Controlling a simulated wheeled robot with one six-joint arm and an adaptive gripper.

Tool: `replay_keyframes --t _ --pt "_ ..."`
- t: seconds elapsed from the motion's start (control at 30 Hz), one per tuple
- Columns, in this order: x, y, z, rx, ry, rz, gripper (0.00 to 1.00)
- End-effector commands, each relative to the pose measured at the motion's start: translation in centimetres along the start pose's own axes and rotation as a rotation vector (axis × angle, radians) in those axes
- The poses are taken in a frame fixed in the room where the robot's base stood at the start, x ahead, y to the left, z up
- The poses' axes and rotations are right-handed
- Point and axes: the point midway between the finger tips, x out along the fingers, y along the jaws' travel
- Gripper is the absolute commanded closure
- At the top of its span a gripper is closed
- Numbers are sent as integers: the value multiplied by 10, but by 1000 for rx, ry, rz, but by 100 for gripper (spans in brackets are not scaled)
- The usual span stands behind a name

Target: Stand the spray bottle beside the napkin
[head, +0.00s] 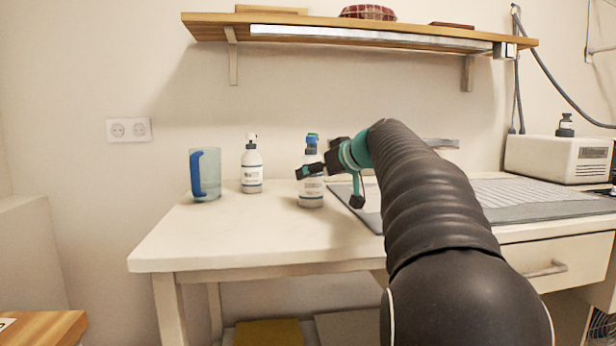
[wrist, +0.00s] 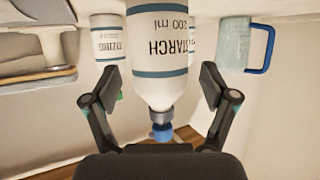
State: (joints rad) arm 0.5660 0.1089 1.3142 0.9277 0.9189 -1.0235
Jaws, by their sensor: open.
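A white bottle with a blue top and a STARCH label (head: 312,188) stands upright on the table. It looks like the spray bottle. In the wrist view, which is upside down, this bottle (wrist: 158,85) hangs between the two fingers of my gripper (wrist: 162,78). My gripper is open, with a gap on both sides of the bottle. In the head view my gripper (head: 331,186) is at the bottle's right side, partly overlapping it. I cannot make out a napkin; my arm hides part of the table.
A white-topped bottle (head: 251,170) and a clear mug with a blue handle (head: 207,178) stand to the left. The wrist view shows another labelled bottle (wrist: 108,45). A grey mat (head: 530,196) covers the table's right side. The front left table is clear. A shelf (head: 350,32) hangs above.

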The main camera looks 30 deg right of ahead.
Motion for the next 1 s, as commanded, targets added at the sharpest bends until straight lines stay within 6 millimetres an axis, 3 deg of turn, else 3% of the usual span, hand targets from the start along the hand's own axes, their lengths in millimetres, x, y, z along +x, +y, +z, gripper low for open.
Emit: replay_keyframes --t 0.2,0.43,0.63,1.0 --pt "-47 1 0 -1 1 4 15" --pt "-81 0 0 0 1 2 15" --pt "-92 0 0 0 0 0 15" --pt "-93 0 0 0 0 0 15"
